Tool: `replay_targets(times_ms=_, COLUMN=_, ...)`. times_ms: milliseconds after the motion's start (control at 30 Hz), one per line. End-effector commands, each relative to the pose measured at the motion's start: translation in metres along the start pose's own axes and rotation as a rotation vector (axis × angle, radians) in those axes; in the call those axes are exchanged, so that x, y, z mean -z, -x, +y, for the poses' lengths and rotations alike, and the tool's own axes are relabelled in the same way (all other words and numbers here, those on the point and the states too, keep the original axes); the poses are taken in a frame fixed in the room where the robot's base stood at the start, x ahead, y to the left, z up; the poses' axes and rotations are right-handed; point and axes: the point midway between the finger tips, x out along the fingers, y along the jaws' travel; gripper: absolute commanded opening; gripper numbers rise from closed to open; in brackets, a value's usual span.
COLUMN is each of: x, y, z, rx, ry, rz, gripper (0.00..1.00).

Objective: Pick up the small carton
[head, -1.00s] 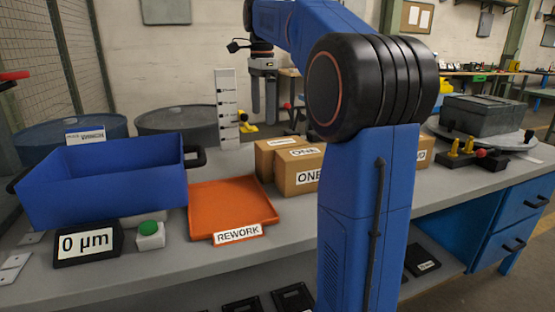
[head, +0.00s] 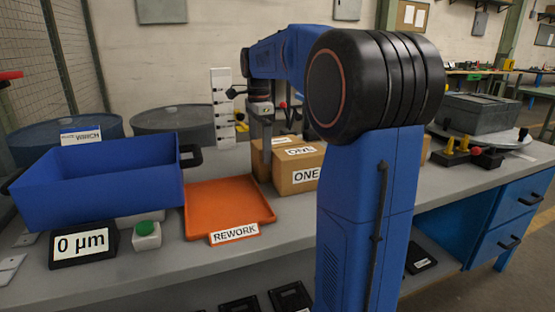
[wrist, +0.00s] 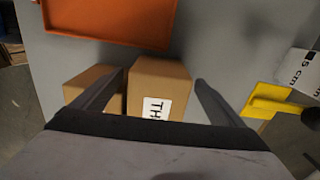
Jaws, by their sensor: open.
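My gripper (head: 262,150) is open and points down at the cartons in the head view. In the wrist view its fingers (wrist: 159,82) stand on either side of a brown carton (wrist: 162,75) with a white label starting "TH", apart from its sides. A second brown carton (wrist: 88,82) lies to the left, partly behind the left finger. I cannot tell which is the smallest.
An orange REWORK tray (head: 225,205) lies left of the cartons, with a blue bin (head: 100,185) beyond it. A white scale board (head: 222,110) stands behind. A yellow object (wrist: 268,103) is right in the wrist view. My arm hides part of the bench.

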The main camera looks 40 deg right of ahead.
Motion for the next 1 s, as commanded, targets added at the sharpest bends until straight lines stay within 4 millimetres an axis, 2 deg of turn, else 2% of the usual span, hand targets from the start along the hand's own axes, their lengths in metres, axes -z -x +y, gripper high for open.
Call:
replay_targets(times_ms=100, x=0.0, y=-0.019, z=0.001, rx=-0.003, ry=0.0, rz=0.0, gripper=0.92)
replay_targets(times_ms=300, x=0.0, y=-0.043, z=0.0, rx=-0.002, ry=0.0, rz=0.0, gripper=0.92)
replay_targets(times_ms=633, x=0.0, y=-0.049, z=0.0, rx=-0.001, ry=0.0, rz=0.0, gripper=0.92)
replay_targets(times_ms=667, x=0.0, y=-0.049, z=0.0, rx=-0.001, ry=0.0, rz=0.0, gripper=0.87)
replay_targets(times_ms=933, x=0.0, y=-0.049, z=0.0, rx=-0.001, ry=0.0, rz=0.0, gripper=0.23)
replay_targets(times_ms=967, x=0.0, y=-0.049, z=0.0, rx=-0.001, ry=0.0, rz=0.0, gripper=0.16)
replay_targets(times_ms=1000, x=0.0, y=-0.048, z=0.0, rx=0.001, ry=0.0, rz=0.0, gripper=0.13)
